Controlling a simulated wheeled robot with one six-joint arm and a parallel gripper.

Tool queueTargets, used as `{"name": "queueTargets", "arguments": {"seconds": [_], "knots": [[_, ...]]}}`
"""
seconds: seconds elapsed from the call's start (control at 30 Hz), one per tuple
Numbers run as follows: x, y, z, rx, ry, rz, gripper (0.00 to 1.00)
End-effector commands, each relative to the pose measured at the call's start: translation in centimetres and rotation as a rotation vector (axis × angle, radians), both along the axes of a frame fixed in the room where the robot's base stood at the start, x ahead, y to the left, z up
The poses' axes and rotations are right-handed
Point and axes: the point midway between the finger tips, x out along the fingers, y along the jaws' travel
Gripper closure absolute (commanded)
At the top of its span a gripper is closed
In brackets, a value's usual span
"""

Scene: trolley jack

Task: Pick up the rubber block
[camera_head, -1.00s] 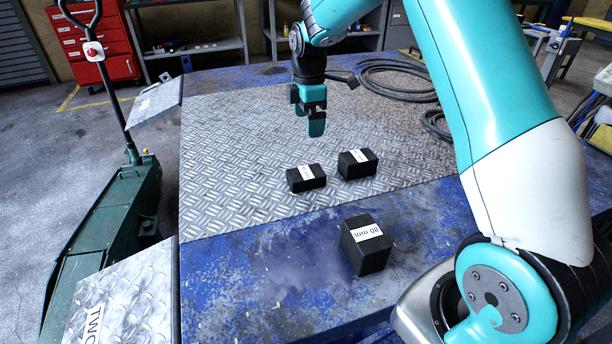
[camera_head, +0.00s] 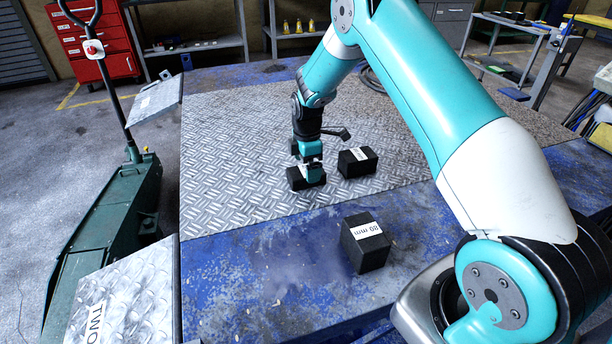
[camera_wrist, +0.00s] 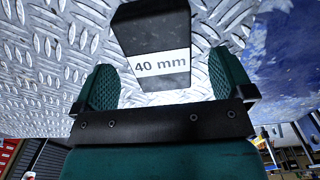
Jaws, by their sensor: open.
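A black rubber block (camera_head: 293,181) lies on the diamond-plate sheet in the head view, partly hidden by my gripper (camera_head: 309,173). In the wrist view the block (camera_wrist: 152,32) has a white label reading "40 mm". My gripper also shows there (camera_wrist: 162,76), open, with one green finger on each side of the block's near end and gaps between. A second black block (camera_head: 357,163) lies just right of the gripper. A third, larger black block (camera_head: 367,246) labelled "80 mm" sits nearer, on the blue painted surface.
The diamond-plate sheet (camera_head: 228,150) lies on the blue bench top (camera_head: 270,270), with free room to the left. A green trolley jack (camera_head: 110,225) stands at the left, beside plate-topped ramps, one marked "TWO" (camera_head: 125,290).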

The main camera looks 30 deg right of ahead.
Motion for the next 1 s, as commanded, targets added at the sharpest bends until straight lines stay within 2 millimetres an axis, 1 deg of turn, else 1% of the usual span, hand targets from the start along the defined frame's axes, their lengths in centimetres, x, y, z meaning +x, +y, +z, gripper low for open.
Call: {"name": "queueTargets", "arguments": {"seconds": [0.03,0.1,0.2,0.47,0.5,0.57,0.6,0.67,0.7,0.73,0.77,1.0], "knots": [[0.0,0.3,-0.9,0.001,0.004,0.001,0.01],[0.1,0.2,-1.9,0.000,0.002,0.000,0.01],[0.1,0.2,-2.7,0.000,0.001,0.000,0.01],[0.1,0.2,-3.0,0.000,0.000,0.001,0.01],[0.1,0.2,-3.0,0.000,0.000,0.001,0.10],[0.1,0.2,-3.0,0.000,0.000,0.001,0.24],[0.1,0.2,-2.9,0.000,0.000,0.001,0.33],[0.1,0.2,-2.9,0.000,0.000,0.001,0.47],[0.1,0.2,-2.9,0.000,0.000,0.001,0.56],[0.1,0.2,-2.9,0.000,0.000,0.001,0.63],[0.1,0.2,-2.9,0.000,-0.001,0.001,0.65],[0.1,0.2,-2.8,0.000,-0.001,0.001,0.65]]}}
